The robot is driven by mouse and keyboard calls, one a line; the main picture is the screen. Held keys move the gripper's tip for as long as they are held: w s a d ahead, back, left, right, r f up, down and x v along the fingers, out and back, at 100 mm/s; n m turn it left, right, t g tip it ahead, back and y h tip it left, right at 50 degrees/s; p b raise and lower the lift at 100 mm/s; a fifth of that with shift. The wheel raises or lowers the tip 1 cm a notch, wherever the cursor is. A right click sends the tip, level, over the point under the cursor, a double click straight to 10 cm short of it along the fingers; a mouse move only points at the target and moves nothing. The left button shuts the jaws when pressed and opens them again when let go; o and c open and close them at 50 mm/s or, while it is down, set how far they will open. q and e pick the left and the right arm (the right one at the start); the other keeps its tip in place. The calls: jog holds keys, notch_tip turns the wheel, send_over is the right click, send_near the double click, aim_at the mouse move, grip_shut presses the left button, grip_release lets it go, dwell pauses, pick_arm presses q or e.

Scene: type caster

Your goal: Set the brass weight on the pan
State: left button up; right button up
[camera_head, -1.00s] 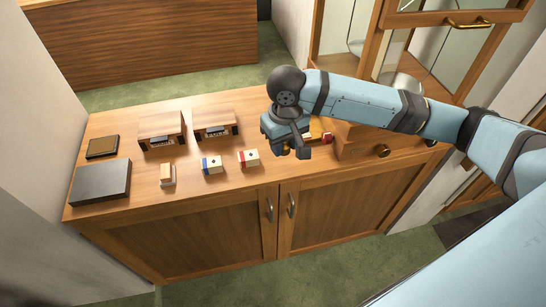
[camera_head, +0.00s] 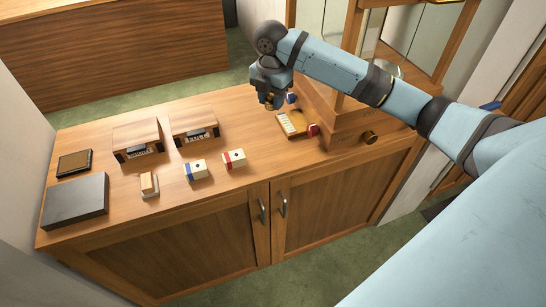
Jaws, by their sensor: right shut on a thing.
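My right gripper (camera_head: 271,98) is shut on a small brass weight (camera_head: 269,103), of which only a little shows between the dark fingers. It is held above the counter's back edge, left of the glass-sided wooden balance case. A silvery pan (camera_head: 385,68) shows partly inside the case, behind my right forearm, which hides much of the case. The weight is apart from the pan. My left gripper is not in view.
A wooden box with pale slots (camera_head: 291,123) lies below the gripper, beside a red-ended piece (camera_head: 313,130). Card-like boxes (camera_head: 195,170), wooden boxes (camera_head: 137,138) and a grey slab (camera_head: 75,200) stand left.

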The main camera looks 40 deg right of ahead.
aim_at(273, 154)
jog(key=shift+w+d+f+n, duration=0.2)
jog(key=shift+d+n, duration=0.25)
jog(key=shift+n, duration=0.25)
notch_tip(273, 154, down, 20)
jog(key=shift+r+p, duration=0.15)
jog(key=shift+p, duration=0.4)
jog(key=o, duration=0.9)
jog(key=shift+o, duration=0.2)
